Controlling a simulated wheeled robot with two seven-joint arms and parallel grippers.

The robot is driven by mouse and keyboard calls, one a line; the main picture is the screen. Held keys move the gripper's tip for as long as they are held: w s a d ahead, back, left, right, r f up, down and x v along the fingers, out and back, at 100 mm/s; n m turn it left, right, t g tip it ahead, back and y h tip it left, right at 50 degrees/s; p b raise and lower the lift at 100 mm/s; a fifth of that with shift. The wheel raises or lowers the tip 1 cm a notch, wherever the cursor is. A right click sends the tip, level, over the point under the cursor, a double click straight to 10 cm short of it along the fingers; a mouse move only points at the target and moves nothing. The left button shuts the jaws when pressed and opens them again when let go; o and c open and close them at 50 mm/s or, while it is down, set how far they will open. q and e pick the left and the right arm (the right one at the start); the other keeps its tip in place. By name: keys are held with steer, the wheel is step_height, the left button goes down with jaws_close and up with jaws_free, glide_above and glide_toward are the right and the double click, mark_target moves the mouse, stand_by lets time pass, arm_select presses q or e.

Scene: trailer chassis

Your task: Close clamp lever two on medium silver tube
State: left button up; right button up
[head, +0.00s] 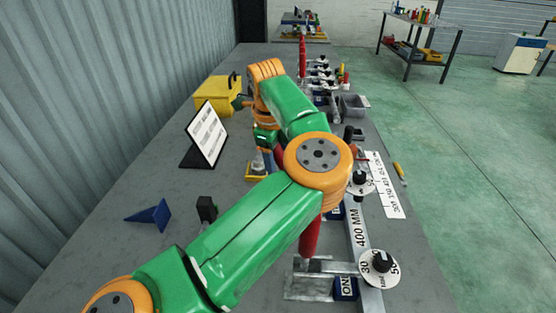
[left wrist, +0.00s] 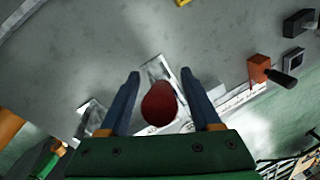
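My left gripper (head: 266,158) points down beside the row of clamps in the head view, partly hidden by my own arm. In the left wrist view its two blue fingers (left wrist: 163,100) are apart, one on each side of a red lever end (left wrist: 160,104), with a visible gap beside it. A little red of this lever (head: 280,156) seems to show behind my arm in the head view. Another red lever (head: 310,238) stands upright at the near clamp, and one more (head: 302,55) stands far back. The silver tube (head: 357,228), marked 400 MM, runs along the right side. My right gripper is not in view.
A tilted white sign (head: 208,133), a yellow bin (head: 217,93) and a blue wedge (head: 150,214) stand left of my arm. Dial knobs (head: 379,263) stand along the tube. The table's right edge borders open green floor.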

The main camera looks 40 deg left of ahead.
arm_select(q)
jaws_close()
stand_by(1.2)
